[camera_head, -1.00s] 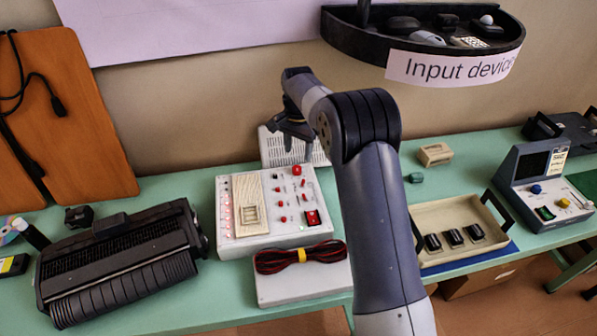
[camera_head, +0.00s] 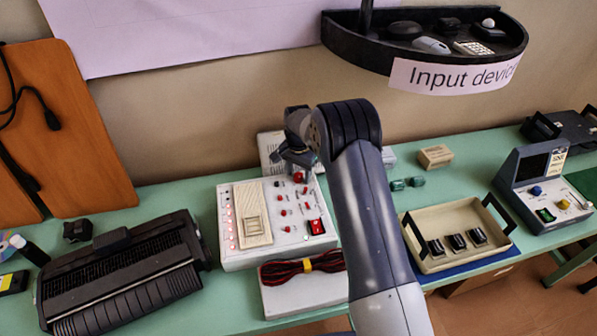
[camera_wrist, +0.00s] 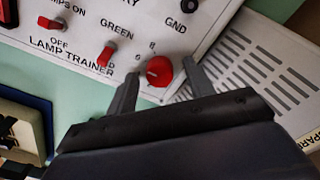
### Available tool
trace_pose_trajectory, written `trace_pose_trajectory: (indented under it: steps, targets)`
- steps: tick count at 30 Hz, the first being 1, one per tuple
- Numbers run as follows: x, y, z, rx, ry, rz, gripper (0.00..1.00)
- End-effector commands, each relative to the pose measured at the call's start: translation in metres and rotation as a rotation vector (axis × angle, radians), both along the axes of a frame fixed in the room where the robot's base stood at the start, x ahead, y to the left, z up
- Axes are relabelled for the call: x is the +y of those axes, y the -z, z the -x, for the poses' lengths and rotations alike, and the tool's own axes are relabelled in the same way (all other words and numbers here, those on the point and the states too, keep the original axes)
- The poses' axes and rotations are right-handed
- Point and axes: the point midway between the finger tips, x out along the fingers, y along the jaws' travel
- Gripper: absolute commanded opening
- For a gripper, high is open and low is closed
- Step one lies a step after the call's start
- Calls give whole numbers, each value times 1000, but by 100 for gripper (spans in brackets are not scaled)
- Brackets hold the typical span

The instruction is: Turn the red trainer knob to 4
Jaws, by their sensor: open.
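The lamp trainer (camera_head: 290,245) is a white box with red switches and lit red lamps, standing on the green table. Its round red knob (camera_head: 298,177) is at the back right corner of the panel; the wrist view shows the knob (camera_wrist: 159,70) close up with small marks beside it. Its pointer direction is too small to read. My gripper (camera_head: 297,160) is above that corner, pointing down. In the wrist view my gripper (camera_wrist: 161,68) is open, with one finger on each side of the knob. I cannot tell whether either finger touches it.
A white vented box (camera_wrist: 262,65) lies right beside the knob corner. A cable bundle (camera_head: 300,267) on a pale box lies in front of the trainer. A black printer-like device (camera_head: 125,275) stands left; a beige tray (camera_head: 425,262) stands right. A shelf (camera_head: 345,38) hangs above.

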Motion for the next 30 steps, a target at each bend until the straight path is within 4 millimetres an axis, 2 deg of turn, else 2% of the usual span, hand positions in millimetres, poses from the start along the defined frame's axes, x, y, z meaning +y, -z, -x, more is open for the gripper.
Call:
trace_pose_trajectory:
  steps: [2,17,25,30]
  targets:
    - [0,0,0,0,0,0,47]
    - [0,-1,0,0,0,0,6]
    - [0,0,0,-1,-28,-1,6]
    - [0,1,0,-1,-106,0,6]
